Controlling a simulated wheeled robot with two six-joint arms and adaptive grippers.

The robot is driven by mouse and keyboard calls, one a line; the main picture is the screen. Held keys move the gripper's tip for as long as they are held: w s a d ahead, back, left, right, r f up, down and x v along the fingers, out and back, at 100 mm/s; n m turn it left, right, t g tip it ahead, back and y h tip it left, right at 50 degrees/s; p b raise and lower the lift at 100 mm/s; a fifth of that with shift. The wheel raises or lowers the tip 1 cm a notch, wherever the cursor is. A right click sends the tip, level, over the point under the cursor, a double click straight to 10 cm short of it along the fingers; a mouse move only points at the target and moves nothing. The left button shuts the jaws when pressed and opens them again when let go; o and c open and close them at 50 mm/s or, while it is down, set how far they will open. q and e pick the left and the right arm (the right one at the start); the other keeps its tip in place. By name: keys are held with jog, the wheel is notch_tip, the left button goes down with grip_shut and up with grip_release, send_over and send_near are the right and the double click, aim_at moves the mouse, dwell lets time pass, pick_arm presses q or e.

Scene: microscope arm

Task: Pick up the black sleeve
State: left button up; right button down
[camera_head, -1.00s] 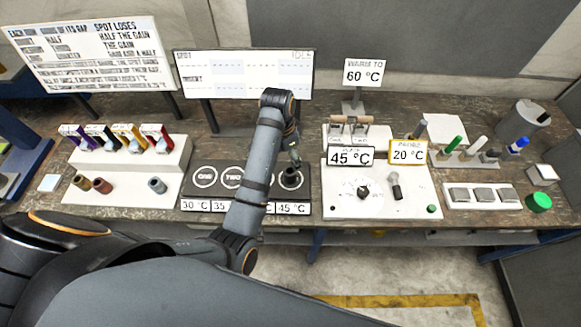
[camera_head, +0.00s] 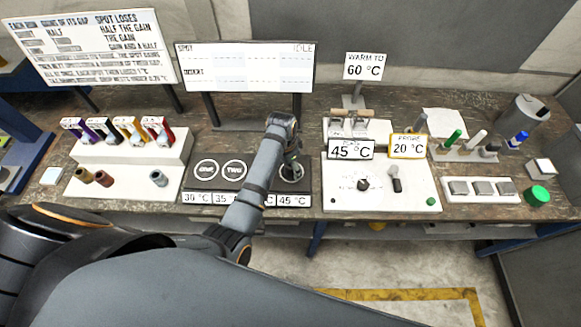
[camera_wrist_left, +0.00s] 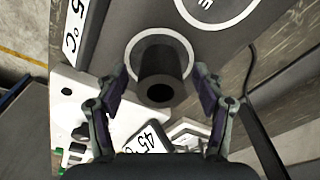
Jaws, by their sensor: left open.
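The black sleeve (camera_wrist_left: 158,76) stands upright in a white ring on the dark numbered board (camera_head: 203,187), with its open top facing the left wrist camera. My left gripper (camera_wrist_left: 160,80) is open, with one finger on each side of the sleeve and a visible gap on both sides. In the head view my left gripper (camera_head: 290,167) is over the ring at the board's right end and mostly hides the sleeve. My right gripper is not in view.
Temperature labels run along the board's front edge. To the right is a white panel (camera_head: 405,205) with a knob and a 45 °C sign (camera_head: 350,150). To the left is a white stepped rack (camera_head: 120,190) with colored clips and small sleeves. A display (camera_head: 243,68) stands behind.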

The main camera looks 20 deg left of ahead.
pick_arm(q)
jog(key=shift+w+f, duration=0.1)
grip_shut()
dwell(0.4)
